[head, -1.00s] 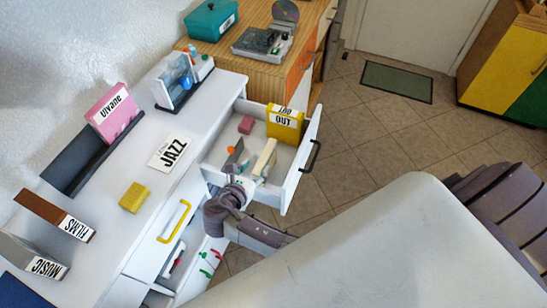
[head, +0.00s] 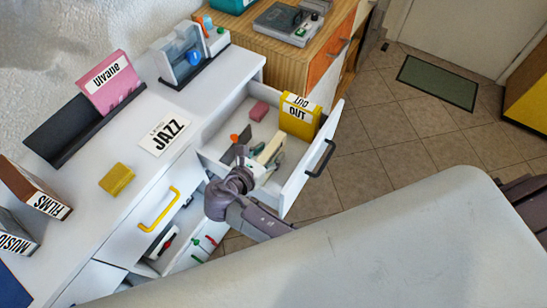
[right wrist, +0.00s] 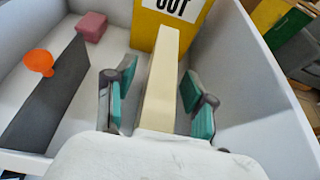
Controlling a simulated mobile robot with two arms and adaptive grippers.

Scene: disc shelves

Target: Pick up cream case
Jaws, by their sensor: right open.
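The cream case (right wrist: 161,82) stands upright on its narrow edge in the open drawer, in front of a yellow "OUT" box (right wrist: 165,25). In the head view the cream case (head: 271,147) is partly hidden by my right gripper. My right gripper (right wrist: 152,100) is open, with one teal-padded finger on each side of the case. A gap shows between each finger and the case in the right wrist view. In the head view my right gripper (head: 262,163) reaches down into the drawer. My left gripper is not in view.
A yellow sponge (head: 117,179) and a JAZZ card (head: 164,133) lie on the white top.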

